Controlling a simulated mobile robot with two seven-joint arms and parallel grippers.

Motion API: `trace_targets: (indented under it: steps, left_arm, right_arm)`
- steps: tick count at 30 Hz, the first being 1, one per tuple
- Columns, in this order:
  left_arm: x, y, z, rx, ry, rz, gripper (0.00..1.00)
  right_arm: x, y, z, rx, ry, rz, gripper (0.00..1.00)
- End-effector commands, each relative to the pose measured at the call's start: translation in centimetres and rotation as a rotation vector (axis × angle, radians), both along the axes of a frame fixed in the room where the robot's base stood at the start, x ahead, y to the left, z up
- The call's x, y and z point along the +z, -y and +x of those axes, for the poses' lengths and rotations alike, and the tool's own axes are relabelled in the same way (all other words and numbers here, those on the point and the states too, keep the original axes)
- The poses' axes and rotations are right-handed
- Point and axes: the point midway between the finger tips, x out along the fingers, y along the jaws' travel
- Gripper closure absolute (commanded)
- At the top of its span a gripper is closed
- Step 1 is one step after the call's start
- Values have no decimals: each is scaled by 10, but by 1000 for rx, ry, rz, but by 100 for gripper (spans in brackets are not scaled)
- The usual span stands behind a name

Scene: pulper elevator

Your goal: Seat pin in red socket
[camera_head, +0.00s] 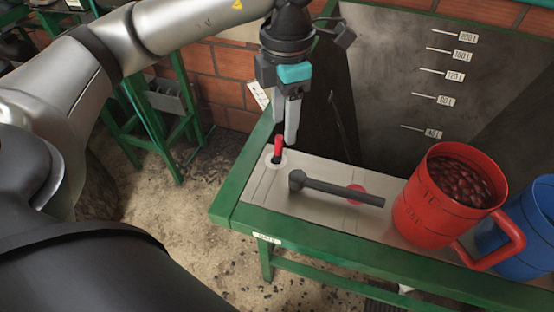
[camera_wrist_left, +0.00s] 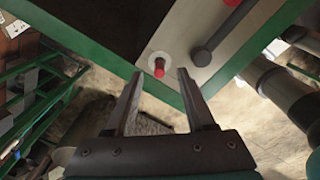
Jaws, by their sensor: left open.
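The red pin (camera_head: 278,147) stands upright in a pale round ring (camera_head: 283,161) at the left end of a light plate. It also shows in the left wrist view (camera_wrist_left: 159,69). The red socket (camera_head: 357,188) looks like a red disc farther right on the plate, partly hidden by a dark lever. My left gripper (camera_head: 285,134) is open, pointing down just above and beside the pin. In the left wrist view its fingertips (camera_wrist_left: 160,73) are apart, with the pin showing between and beyond them; contact is not visible. My right gripper is not in view.
The dark lever (camera_head: 340,193) lies across the plate (camera_head: 315,203). A red bucket of dark red fruit (camera_head: 426,215) and a blue bucket (camera_head: 532,228) stand at right. A grey tank wall with level marks (camera_head: 385,80) rises behind. The green frame edge (camera_head: 240,217) bounds the front.

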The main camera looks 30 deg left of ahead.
Motion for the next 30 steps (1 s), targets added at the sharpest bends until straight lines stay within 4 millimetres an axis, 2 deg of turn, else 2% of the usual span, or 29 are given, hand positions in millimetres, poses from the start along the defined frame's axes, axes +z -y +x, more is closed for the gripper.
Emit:
trace_targets:
  steps: [5,12,21,30]
  left_arm:
    - [-17,-3,-3,2,-5,1,46]
    - [-49,-6,-5,1,-4,-1,46]
    - [-54,-6,-4,0,-1,-1,47]
    - [-53,-6,-4,0,-1,-1,80]
  right_arm:
    - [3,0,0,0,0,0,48]
    - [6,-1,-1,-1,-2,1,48]
    - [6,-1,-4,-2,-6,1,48]
    - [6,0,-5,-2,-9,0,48]
